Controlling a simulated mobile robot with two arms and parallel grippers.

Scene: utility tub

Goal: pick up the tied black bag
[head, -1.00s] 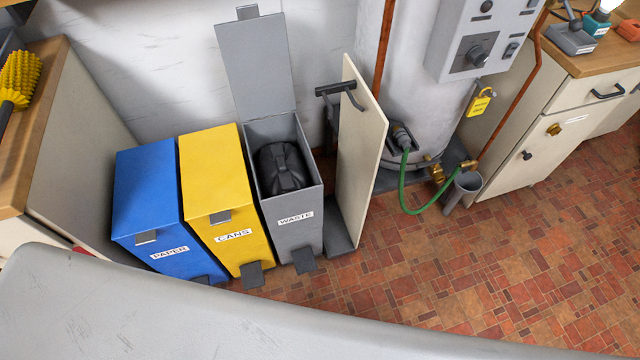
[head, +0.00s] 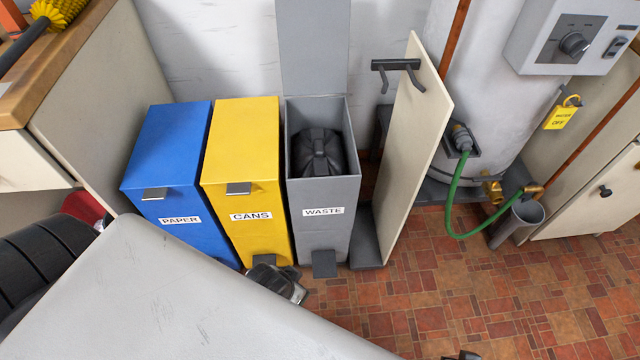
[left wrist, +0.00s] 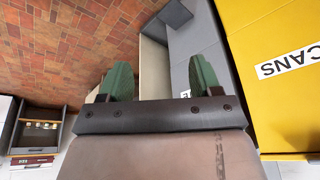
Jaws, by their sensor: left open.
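The tied black bag (head: 320,152) sits inside the open grey WASTE bin (head: 323,225), its gathered top near the rim. The bin's lid (head: 314,45) stands raised against the wall. Part of my left gripper (head: 278,283) shows low in front of the CANS bin, below and apart from the bag; the grey body in front hides the rest of the arm. In the left wrist view the left gripper (left wrist: 161,82) has two green fingers wide apart with nothing between them. The bag is not seen there. My right gripper cannot be made out.
A yellow CANS bin (head: 243,160) and blue PAPER bin (head: 170,165) stand left of the waste bin. A cream panel (head: 412,150) with a dark handle stands close on its right. A green hose (head: 453,205) hangs beyond.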

